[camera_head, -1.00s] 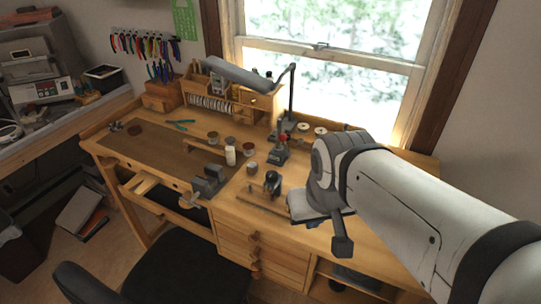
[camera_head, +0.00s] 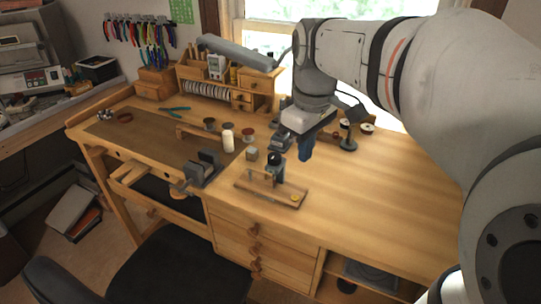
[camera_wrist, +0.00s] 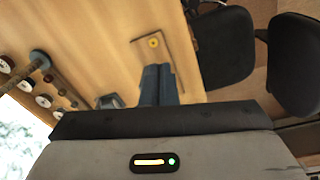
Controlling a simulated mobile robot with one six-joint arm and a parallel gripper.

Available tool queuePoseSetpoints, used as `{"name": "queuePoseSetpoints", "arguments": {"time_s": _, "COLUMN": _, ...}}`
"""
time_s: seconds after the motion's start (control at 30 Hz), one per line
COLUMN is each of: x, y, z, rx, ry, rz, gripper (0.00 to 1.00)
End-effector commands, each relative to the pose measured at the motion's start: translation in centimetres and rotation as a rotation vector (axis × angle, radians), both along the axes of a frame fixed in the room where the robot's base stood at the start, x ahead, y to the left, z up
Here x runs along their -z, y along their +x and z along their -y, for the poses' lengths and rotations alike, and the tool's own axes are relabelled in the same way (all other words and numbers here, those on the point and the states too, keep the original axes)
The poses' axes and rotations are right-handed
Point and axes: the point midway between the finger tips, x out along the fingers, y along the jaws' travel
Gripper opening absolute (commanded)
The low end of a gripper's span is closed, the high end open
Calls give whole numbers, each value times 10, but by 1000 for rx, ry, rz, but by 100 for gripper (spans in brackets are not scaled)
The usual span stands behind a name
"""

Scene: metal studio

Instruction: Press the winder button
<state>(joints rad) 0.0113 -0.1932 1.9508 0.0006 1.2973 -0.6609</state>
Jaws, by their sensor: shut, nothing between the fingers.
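The winder (camera_head: 262,188) is a flat wooden board with a small dark-topped device (camera_head: 275,166) near its back edge, on the workbench. A round yellow button (camera_head: 295,197) sits at the board's right end. The button also shows in the wrist view (camera_wrist: 153,42), beyond my fingertips. My gripper (camera_head: 305,155) has blue fingers, shut and empty, pointing down above the bench. In the head view it is behind and above the button, apart from it. In the wrist view the fingers (camera_wrist: 158,68) cover part of the board.
A small vise (camera_head: 202,168) stands left of the winder. A white bottle (camera_head: 228,139) and several spools stand behind. A dark spool stand (camera_head: 347,135) is right of my gripper. The bench top (camera_head: 385,190) at the right is clear. A black chair (camera_head: 200,268) is in front.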

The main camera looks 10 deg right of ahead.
Motion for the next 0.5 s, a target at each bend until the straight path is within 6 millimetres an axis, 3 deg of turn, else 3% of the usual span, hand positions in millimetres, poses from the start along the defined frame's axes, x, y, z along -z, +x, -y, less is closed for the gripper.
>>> {"name": "queuePoseSetpoints", "arguments": {"time_s": 0.03, "x": 17, "y": 15, "z": 0, "rx": -65, "ry": -4, "rz": -23, "gripper": 0}}
{"name": "queuePoseSetpoints", "arguments": {"time_s": 0.2, "x": 20, "y": 41, "z": 1, "rx": -238, "ry": -8, "rz": -77, "gripper": 0}}
{"name": "queuePoseSetpoints", "arguments": {"time_s": 0.5, "x": 16, "y": 48, "z": 0, "rx": -292, "ry": -9, "rz": -91, "gripper": 0}}
